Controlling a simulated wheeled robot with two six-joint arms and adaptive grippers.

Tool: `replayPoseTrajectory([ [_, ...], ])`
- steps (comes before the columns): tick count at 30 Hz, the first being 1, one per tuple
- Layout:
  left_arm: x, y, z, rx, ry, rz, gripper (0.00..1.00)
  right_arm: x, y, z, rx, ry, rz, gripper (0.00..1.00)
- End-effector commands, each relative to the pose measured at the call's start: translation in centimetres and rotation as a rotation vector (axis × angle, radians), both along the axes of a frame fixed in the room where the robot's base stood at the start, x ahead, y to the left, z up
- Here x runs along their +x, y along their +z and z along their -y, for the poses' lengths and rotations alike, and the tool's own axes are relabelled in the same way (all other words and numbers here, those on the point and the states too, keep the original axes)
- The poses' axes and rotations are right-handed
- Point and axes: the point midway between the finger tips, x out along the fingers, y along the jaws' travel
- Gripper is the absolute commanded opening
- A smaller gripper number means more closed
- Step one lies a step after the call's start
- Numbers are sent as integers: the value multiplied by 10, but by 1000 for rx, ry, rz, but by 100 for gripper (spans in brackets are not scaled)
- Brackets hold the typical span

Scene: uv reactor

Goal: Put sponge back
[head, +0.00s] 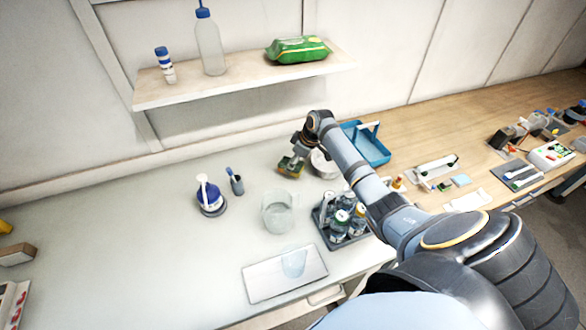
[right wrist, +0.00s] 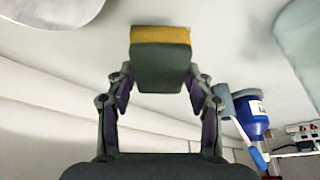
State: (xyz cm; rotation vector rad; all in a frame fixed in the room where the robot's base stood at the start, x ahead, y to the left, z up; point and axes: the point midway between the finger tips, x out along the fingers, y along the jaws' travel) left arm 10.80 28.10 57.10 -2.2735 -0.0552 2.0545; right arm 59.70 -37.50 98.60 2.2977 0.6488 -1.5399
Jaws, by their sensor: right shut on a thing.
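The sponge (head: 290,167), yellow on one side and dark green on the other, is at the back middle of the white worktop. My right gripper (head: 296,153) is shut on it. In the right wrist view the sponge (right wrist: 160,60) sits between both fingertips of my right gripper (right wrist: 160,84), its yellow layer on the far side. I cannot tell whether the sponge touches the worktop. My left gripper is in neither view.
A round pale dish (head: 322,165) is just right of the sponge. A glass beaker (head: 278,213), a bottle rack (head: 335,238) and a blue-labelled bottle (head: 210,197) stand nearer. A shelf (head: 240,80) overhangs behind. The worktop's left middle is clear.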

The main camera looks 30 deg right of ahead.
Motion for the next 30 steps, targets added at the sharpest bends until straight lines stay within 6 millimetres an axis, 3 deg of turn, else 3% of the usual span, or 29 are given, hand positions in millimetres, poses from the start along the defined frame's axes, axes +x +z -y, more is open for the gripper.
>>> replayPoseTrajectory([
  [4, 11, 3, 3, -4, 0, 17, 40, 0, -5, 0, 0, 0, 0, 19],
  [11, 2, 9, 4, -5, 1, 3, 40, 0, -37, 0, 0, 0, 0, 19],
  [21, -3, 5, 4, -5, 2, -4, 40, 0, -43, 0, -1, 0, 0, 19],
  [22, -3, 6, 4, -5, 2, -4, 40, 0, -42, 0, -1, 1, 1, 57],
  [26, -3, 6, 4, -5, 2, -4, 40, 0, -41, 0, -1, 1, 1, 74],
  [30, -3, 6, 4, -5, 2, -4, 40, 0, -41, 0, -1, 1, 1, 76],
])
